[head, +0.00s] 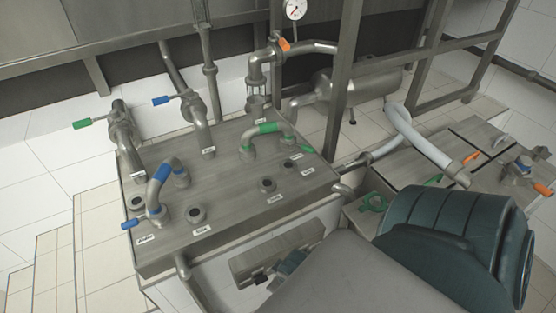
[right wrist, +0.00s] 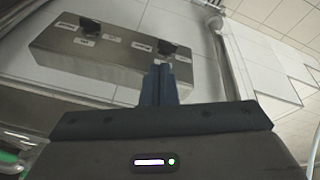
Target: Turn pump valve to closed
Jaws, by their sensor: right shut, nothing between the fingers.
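A steel control box (head: 262,247) is fixed to the white front wall below the steel tank top. In the right wrist view the box (right wrist: 75,50) carries two dark knobs, a far one (right wrist: 90,26) and a near one (right wrist: 167,47), with small white labels beside them. The label text is too small to read, so I cannot tell which one is the pump valve. My right gripper (right wrist: 160,70) is shut and empty, its blue fingertips just short of the near knob in the picture; contact is unclear. My left gripper is not in view.
The tank top (head: 230,190) above the box bears pipes with a blue handle (head: 155,181), a green handle (head: 269,128) and several ports. A pressure gauge (head: 295,9) stands at the back. A steel post (head: 342,80) rises behind. My right arm hides the lower right.

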